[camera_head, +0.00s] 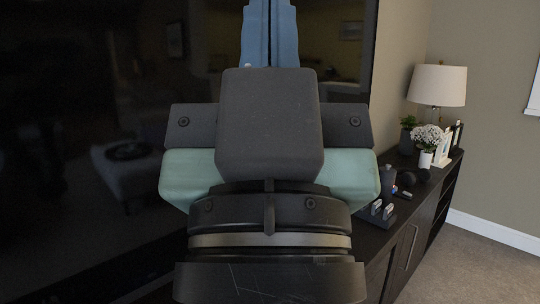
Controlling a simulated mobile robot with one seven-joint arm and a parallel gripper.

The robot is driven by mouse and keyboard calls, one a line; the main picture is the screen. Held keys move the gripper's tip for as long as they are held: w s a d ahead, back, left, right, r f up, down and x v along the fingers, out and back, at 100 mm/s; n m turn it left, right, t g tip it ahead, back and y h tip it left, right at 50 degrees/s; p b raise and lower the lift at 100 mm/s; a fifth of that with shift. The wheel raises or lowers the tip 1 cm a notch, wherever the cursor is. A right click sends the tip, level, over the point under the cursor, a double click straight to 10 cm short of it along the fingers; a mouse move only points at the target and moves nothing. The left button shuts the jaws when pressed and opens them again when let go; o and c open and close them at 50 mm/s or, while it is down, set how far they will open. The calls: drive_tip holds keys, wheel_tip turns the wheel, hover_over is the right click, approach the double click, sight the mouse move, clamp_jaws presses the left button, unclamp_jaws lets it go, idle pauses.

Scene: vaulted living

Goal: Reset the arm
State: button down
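My gripper (269,20) fills the middle of the head view, seen from behind its dark wrist and pale green housing. Its two blue fingers point up to the top edge of the picture, side by side with only a thin dark line between them. They look shut, and I see nothing held between them. The very ends of the fingers may be cut off by the top edge. The gripper is in front of a large dark screen (120,90) and appears apart from it.
A dark cabinet (412,245) runs along the wall at right. On it are a lamp (437,86), white flowers in a vase (427,145), a dark potted plant (408,134), frames and small dark items (388,180). Carpeted floor (480,275) at lower right looks clear.

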wheel_tip(320, 180, up, 18)
drive_tip(key=p, duration=1.5)
drive_tip(key=shift+p, duration=0.35)
drive_tip(key=shift+r, duration=0.1)
